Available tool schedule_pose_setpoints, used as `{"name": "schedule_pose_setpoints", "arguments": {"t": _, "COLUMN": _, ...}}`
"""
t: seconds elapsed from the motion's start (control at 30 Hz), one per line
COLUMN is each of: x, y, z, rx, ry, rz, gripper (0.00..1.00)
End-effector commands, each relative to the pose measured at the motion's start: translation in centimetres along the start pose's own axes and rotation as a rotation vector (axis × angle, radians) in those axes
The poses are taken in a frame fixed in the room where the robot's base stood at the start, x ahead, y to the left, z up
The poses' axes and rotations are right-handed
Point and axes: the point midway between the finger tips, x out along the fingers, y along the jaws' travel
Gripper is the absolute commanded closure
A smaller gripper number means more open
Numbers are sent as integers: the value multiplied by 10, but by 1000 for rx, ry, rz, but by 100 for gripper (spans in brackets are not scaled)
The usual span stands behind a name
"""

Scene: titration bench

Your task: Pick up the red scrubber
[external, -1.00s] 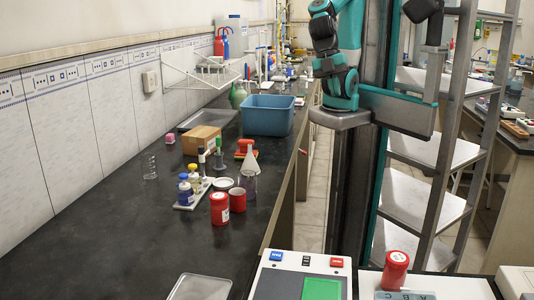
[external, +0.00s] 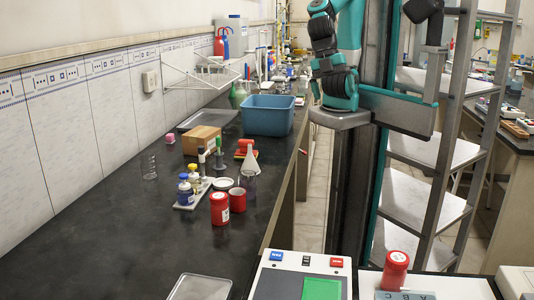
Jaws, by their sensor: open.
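The red scrubber (external: 246,144) appears to be the low red block lying on the dark bench, behind the white funnel (external: 249,163). Something yellowish shows at its lower edge. The funnel partly covers it. My arm stands to the right of the bench, folded up at the top of the picture. Its gripper is not visible, so its fingers cannot be seen. Nothing of my arm touches the scrubber.
A blue bin (external: 268,116) stands behind the scrubber, with a cardboard box (external: 201,140) to its left. A red jar (external: 219,209), a red cup (external: 237,201) and small bottles (external: 186,193) stand in front. The near left bench is clear.

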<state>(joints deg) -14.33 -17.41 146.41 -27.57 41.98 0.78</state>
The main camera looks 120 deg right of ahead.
Motion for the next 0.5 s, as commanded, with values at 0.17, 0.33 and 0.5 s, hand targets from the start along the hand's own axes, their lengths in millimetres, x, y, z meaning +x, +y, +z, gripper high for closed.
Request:
{"name": "schedule_pose_setpoints", "arguments": {"t": 0.17, "x": -2, "y": 57, "z": -16, "rx": 353, "ry": 24, "rz": 25, "gripper": 2}}
{"name": "schedule_pose_setpoints", "arguments": {"t": 0.33, "x": -13, "y": 160, "z": -12, "rx": 963, "ry": 77, "rz": 38, "gripper": 2}}
{"name": "schedule_pose_setpoints", "arguments": {"t": 0.5, "x": -27, "y": 265, "z": 35, "rx": 1585, "ry": 146, "rz": 13, "gripper": 2}}
